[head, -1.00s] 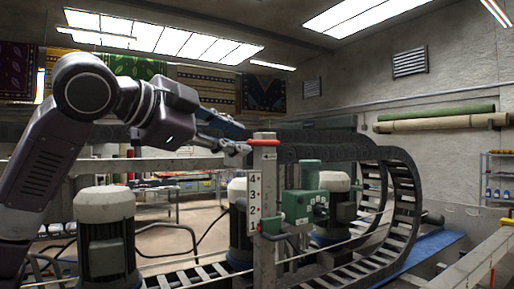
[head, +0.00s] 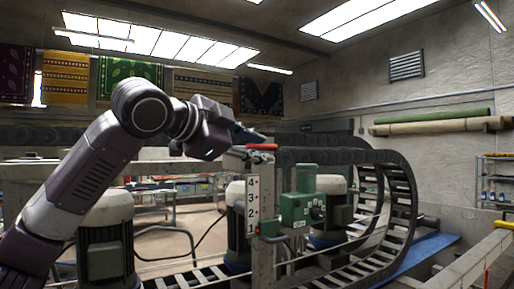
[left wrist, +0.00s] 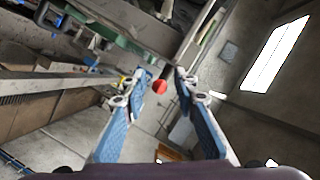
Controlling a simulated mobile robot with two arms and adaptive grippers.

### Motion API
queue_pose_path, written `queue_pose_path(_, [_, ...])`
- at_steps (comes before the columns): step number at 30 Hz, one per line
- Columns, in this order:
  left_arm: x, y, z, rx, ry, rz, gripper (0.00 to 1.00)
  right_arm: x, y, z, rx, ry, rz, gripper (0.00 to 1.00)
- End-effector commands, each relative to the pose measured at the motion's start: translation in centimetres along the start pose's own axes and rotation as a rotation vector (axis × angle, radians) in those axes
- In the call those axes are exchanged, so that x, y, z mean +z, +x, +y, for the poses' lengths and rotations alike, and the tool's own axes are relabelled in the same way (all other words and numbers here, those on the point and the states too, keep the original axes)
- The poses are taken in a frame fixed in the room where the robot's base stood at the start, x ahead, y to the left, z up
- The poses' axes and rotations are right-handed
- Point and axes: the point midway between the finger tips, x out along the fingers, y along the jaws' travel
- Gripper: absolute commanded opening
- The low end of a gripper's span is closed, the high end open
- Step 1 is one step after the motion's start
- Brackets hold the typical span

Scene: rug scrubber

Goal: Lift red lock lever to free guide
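A red lever (head: 262,146) lies about level at the top of a grey post (head: 253,205) marked with numbers in the head view. My left gripper (head: 250,138) is at the post top, close to the red lever. In the left wrist view my left gripper (left wrist: 164,75) is open, and a round red end (left wrist: 160,87) shows between its blue-padded fingers. Gaps show on both sides, so no grip is visible. My right gripper is out of view.
Grey-capped green motors (head: 106,240) stand left of and behind the post. A black cable chain (head: 400,200) curves at right above a blue sheet (head: 425,250). A yellow rail (head: 475,262) is at lower right. Rolled rugs (head: 435,125) are on the wall.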

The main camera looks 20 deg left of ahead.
Motion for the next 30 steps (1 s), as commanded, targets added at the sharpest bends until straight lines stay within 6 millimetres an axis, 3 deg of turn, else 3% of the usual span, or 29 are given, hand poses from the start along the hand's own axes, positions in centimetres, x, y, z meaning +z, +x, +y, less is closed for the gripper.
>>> queue_pose_path(7, [0.0, 0.0, 0.0, 0.000, 0.000, 0.000, 0.00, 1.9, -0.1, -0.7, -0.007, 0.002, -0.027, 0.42])
queue_pose_path(30, [-0.5, -0.1, -0.5, 0.086, 0.033, -0.059, 0.00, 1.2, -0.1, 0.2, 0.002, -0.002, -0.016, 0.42])
